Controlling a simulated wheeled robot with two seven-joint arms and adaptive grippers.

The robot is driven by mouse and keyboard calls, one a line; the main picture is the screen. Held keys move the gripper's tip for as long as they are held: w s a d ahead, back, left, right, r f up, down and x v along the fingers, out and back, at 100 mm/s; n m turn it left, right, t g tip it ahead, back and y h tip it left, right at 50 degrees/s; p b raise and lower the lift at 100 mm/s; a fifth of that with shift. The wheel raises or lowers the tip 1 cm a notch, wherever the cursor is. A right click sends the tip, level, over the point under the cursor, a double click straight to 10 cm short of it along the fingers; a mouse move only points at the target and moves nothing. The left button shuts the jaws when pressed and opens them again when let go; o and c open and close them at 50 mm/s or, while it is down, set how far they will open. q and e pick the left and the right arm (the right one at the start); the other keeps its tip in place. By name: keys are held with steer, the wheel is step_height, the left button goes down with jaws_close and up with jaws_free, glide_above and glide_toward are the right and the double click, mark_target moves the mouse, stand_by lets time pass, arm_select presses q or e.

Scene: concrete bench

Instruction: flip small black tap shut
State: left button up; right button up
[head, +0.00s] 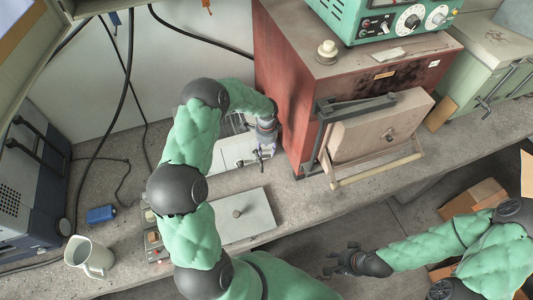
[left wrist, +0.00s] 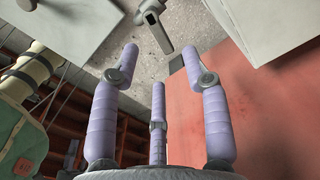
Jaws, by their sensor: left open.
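A small dark grey fitting with a lever-like arm (left wrist: 152,22), which looks like the tap, shows at the top of the left wrist view over the concrete. I cannot tell from its lever whether it is open or shut. My left gripper (head: 262,156) points down beside the red oven in the head view. Its lilac fingers (left wrist: 140,75) are spread open and empty in the left wrist view, with the fitting beyond their tips, apart from them. In the head view I cannot make out the tap near the gripper. My right gripper (head: 340,263) is over the floor, away from the bench.
The red oven (head: 285,85) with its thick door (head: 375,130) stands close to the right of my left gripper. A white box (head: 232,150) is just left of it. A grey-topped plate (head: 242,213), a mug (head: 88,257) and a blue box (head: 100,214) are on the bench.

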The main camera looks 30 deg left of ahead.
mark_target(266, 156)
arm_select(q)
steer(key=shift+f, duration=2.35)
jaws_close()
